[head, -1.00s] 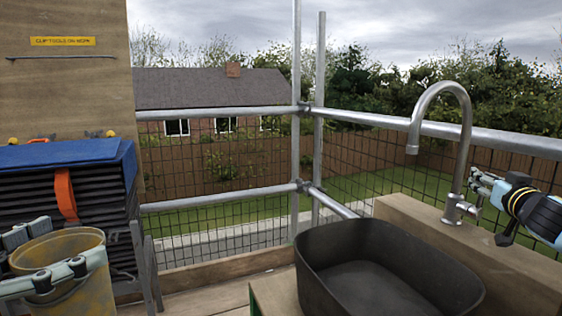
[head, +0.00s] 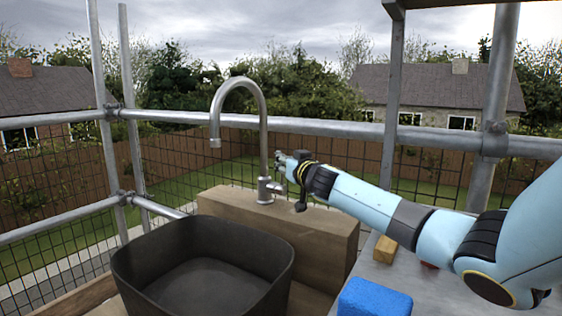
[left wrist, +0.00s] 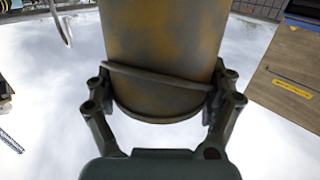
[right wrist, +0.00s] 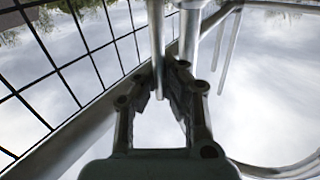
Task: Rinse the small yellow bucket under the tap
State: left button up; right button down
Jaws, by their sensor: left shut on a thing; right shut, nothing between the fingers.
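The small yellow bucket (left wrist: 165,50), a worn yellow with grey smears, fills the upper middle of the left wrist view. My left gripper (left wrist: 162,85) is shut on it, a finger at each side; neither shows in the head view now. The curved metal tap (head: 262,130) stands on a wooden block, its spout over the dark basin (head: 205,262). No water shows at the spout. My right gripper (head: 284,163) is shut and empty close beside the tap's body, above its side handle (head: 276,186). Whether it touches the tap I cannot tell.
The wooden block (head: 325,225) backs the basin. A blue sponge (head: 370,298) and a small yellowish block (head: 385,249) lie on the grey surface to the right. Scaffold poles (head: 104,130) and mesh stand behind. The basin looks empty.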

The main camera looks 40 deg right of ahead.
pick_arm(q)
notch_tip(320, 180, down, 6)
jog(key=b, duration=0.4)
jog(key=shift+r+b, duration=0.1)
jog(key=shift+b, duration=0.3)
pick_arm(e)
jog(key=shift+s+a+f+n+t, duration=0.15)
jog(key=shift+a+f+n+t, duration=0.25)
jog(key=shift+n, duration=0.2)
pick_arm(q)
jog(key=shift+f, duration=0.2)
pick_arm(e)
jog(key=shift+a+r, duration=0.1)
jog(key=shift+r, duration=0.05)
pick_arm(q)
jog(key=shift+r, duration=0.1)
pick_arm(e)
jog(key=shift+r, duration=0.2)
jog(key=c, duration=1.4)
grip_release()
jog(key=shift+s, duration=0.1)
jog(key=v, duration=1.2)
jog(key=shift+a, duration=0.2)
